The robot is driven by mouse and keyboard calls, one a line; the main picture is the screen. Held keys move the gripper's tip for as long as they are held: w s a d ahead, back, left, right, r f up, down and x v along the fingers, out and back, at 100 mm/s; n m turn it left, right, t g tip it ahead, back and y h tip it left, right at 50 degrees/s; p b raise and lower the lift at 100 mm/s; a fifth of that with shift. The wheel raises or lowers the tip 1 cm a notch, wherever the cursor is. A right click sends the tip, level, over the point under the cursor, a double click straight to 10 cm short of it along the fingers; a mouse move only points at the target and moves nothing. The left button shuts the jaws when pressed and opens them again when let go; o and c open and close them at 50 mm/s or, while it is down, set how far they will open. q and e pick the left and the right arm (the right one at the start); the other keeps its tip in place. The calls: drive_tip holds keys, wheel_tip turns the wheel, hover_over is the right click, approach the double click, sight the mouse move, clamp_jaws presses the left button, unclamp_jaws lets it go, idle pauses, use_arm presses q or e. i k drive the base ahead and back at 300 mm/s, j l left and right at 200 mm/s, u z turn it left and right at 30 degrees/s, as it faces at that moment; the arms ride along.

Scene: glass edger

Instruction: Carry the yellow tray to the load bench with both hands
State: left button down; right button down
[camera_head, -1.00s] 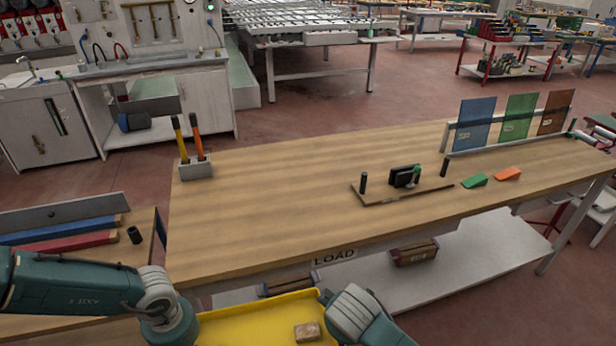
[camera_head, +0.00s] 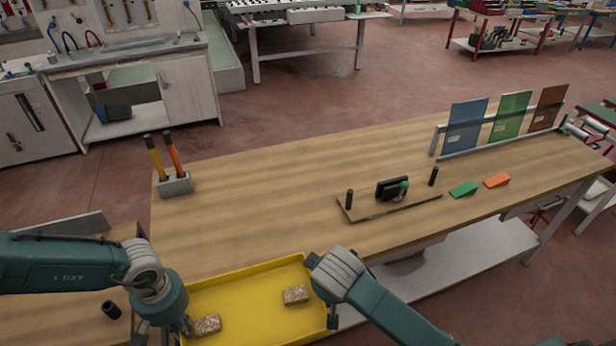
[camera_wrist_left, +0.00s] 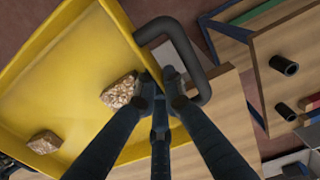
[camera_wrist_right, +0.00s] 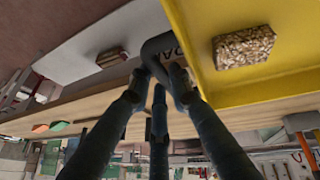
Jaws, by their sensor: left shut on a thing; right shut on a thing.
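The yellow tray (camera_head: 250,285) is at the front of the wooden load bench (camera_head: 270,200), its far rim overlapping the bench's near edge in the head view. I cannot tell whether it touches the bench. Two speckled brown blocks (camera_head: 295,295) (camera_head: 207,325) lie in it. My left gripper (camera_wrist_left: 160,92) is shut on the dark handle (camera_wrist_left: 188,48) at one end of the tray. My right gripper (camera_wrist_right: 158,75) is shut on the other end's dark handle (camera_wrist_right: 155,45).
On the bench stand a holder with two handled tools (camera_head: 174,183), a small board with a black clamp (camera_head: 391,189), green (camera_head: 463,188) and orange (camera_head: 497,180) wedges, and a rack with coloured glass panes (camera_head: 466,125).

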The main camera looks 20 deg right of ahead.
sight(275, 231)
drive_tip(key=i+l, duration=0.3)
drive_tip(key=i, duration=0.15)
drive_tip(key=i+l, duration=0.35)
drive_tip(key=i, duration=0.15)
